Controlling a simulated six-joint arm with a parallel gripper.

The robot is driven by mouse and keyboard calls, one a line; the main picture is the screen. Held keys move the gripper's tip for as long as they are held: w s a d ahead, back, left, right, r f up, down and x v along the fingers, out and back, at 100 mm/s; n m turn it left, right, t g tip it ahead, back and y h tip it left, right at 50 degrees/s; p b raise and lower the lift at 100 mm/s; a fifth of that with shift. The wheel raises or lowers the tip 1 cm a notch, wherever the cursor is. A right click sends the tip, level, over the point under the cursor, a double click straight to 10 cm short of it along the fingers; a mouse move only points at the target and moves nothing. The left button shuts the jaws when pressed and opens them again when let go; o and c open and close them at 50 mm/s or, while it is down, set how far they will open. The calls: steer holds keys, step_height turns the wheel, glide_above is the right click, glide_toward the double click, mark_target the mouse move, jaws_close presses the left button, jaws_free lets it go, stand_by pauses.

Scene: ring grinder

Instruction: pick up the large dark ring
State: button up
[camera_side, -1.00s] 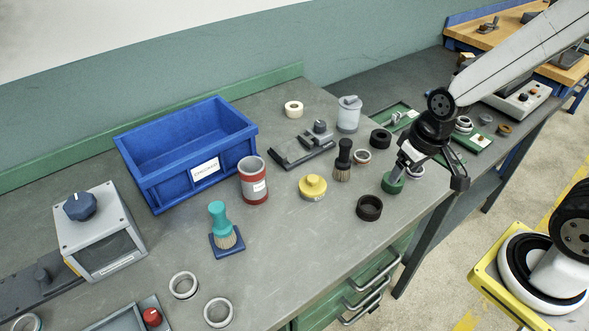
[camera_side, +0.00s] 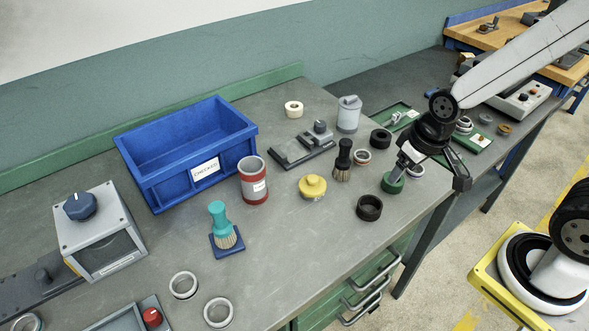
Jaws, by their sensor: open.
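A dark ring (camera_side: 369,214) lies flat on the grey bench near its right front edge. It looks the larger of two dark rings. The other dark ring (camera_side: 381,145) lies farther back. My gripper (camera_side: 432,172) is open and empty, above and to the right of the nearer dark ring. Its left finger shows just above a green ring-like piece (camera_side: 392,188) and overlaps it in the picture. I cannot tell whether they touch.
A dark-handled brush (camera_side: 343,158), a light-rimmed ring (camera_side: 362,157) and a yellow round piece (camera_side: 312,187) stand left of my gripper. A blue crate (camera_side: 160,190) is at the left. The bench left of the nearer dark ring is clear.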

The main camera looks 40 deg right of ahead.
steer(key=o, duration=0.3)
steer(key=shift+o, duration=0.2)
steer(key=w+a+f+m+g, duration=0.2)
steer(key=w+a+f+m, duration=0.1)
steer(key=m, duration=1.1)
steer(key=shift+w+f+g, duration=0.3)
steer(key=shift+w+f, duration=0.05)
steer(key=shift+f, duration=0.45)
steer(key=shift+f, duration=1.3)
steer(key=shift+f, duration=0.1)
